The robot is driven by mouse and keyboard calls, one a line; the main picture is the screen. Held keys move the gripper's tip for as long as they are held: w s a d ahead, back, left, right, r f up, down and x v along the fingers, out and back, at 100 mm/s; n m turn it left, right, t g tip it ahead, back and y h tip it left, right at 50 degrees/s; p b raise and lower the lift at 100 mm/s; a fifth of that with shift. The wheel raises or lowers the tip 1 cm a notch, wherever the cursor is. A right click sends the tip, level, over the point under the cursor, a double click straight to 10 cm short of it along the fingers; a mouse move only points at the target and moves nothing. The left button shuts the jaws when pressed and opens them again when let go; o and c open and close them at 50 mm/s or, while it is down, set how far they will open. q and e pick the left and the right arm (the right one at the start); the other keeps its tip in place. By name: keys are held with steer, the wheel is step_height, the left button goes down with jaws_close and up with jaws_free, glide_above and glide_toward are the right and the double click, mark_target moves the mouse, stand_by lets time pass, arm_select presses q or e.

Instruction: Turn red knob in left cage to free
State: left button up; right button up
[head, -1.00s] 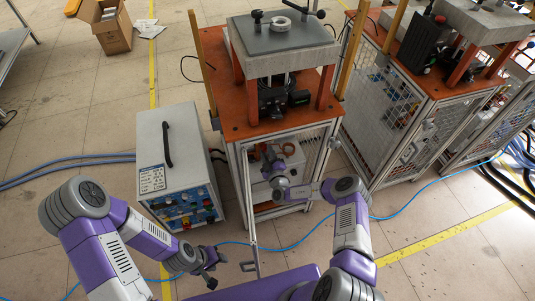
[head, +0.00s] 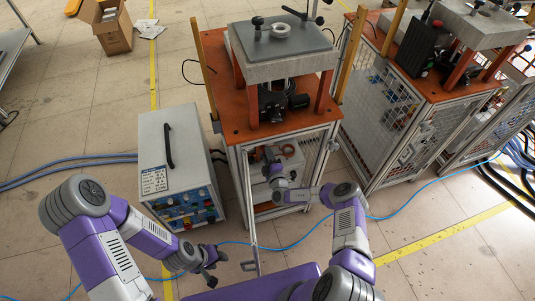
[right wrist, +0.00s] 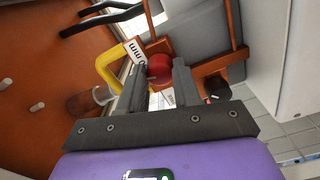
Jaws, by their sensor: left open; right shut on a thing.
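The left cage (head: 240,175) is the metal-framed unit under an orange top, with its front open. My right gripper (head: 271,158) reaches inside it. In the right wrist view, a round red knob (right wrist: 160,66) sits between the fingertips of my right gripper (right wrist: 162,78), which is shut on it. The fingers cover the knob's sides, and its pointer or setting cannot be read. My left gripper (head: 211,258) is open and empty, low in front of the grey control box.
A grey control box (head: 165,150) with a black handle stands left of the cage. Another mesh cage (head: 385,130) stands to the right. A blue cable (head: 420,192) crosses the floor. A cardboard box (head: 112,35) is at the back left.

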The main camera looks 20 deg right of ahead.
steer(key=n+p, duration=0.4)
steer(key=n, duration=0.8)
steer(key=shift+p, duration=0.3)
stand_by(0.4)
steer(key=o, duration=1.1)
steer(key=shift+c, duration=0.2)
steer(key=s+p, duration=0.2)
steer(key=s, duration=0.5)
steer(key=shift+s+d+p, duration=0.15)
steer(key=shift+s+p, duration=0.15)
steer(key=shift+p, duration=0.1)
